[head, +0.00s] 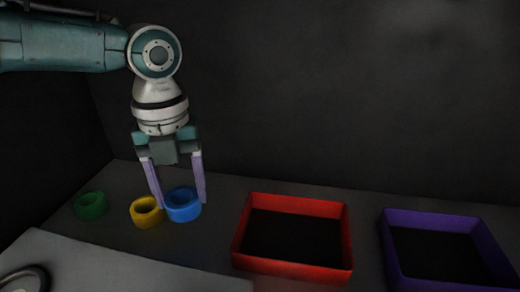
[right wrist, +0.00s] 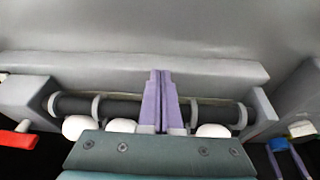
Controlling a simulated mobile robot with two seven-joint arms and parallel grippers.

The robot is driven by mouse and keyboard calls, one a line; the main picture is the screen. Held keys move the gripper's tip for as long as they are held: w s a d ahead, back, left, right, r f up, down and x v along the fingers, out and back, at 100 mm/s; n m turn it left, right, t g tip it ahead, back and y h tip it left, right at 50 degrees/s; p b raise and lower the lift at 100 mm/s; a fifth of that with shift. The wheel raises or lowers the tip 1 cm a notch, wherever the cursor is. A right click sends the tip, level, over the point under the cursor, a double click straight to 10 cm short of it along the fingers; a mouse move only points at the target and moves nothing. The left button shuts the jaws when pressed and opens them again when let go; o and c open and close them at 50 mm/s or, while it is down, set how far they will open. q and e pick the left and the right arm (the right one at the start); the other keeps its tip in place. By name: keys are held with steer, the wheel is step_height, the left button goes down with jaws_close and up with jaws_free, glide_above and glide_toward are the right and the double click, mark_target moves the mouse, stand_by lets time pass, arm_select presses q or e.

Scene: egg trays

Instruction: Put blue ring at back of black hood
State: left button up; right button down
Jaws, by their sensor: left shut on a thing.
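The blue ring (head: 183,205) stands on the grey surface at the left in the head view. My left gripper (head: 182,203) points down over it, one finger on each side, shut on the ring. The ring looks to be still at the surface. In the right wrist view my right gripper (right wrist: 160,78) has its two purple fingers together, with nothing seen between them. I cannot make out for certain which thing is the black hood.
A yellow ring (head: 146,212) sits close to the left of the blue ring, and a green ring (head: 91,205) farther left. A red tray (head: 293,268) and a purple tray (head: 432,214) stand to the right. A dark wall is behind.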

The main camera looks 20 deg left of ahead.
arm_select(q)
steer(key=shift+f+b, duration=0.4)
steer(key=shift+f, duration=1.65)
arm_select(e)
steer(key=shift+f, duration=0.45)
arm_select(q)
steer(key=shift+f, duration=0.15)
arm_select(e)
steer(key=shift+f, duration=0.15)
arm_select(q)
steer(key=o, duration=1.3)
steer(key=shift+o, duration=0.2)
steer(key=shift+r, duration=0.45)
arm_select(e)
steer(key=shift+r, duration=0.3)
arm_select(q)
step_height(320, 180, up, 12)
steer(key=p, duration=0.1)
steer(key=shift+f+p, duration=0.25)
steer(key=shift+p, duration=0.05)
arm_select(e)
steer(key=shift+r, duration=0.65)
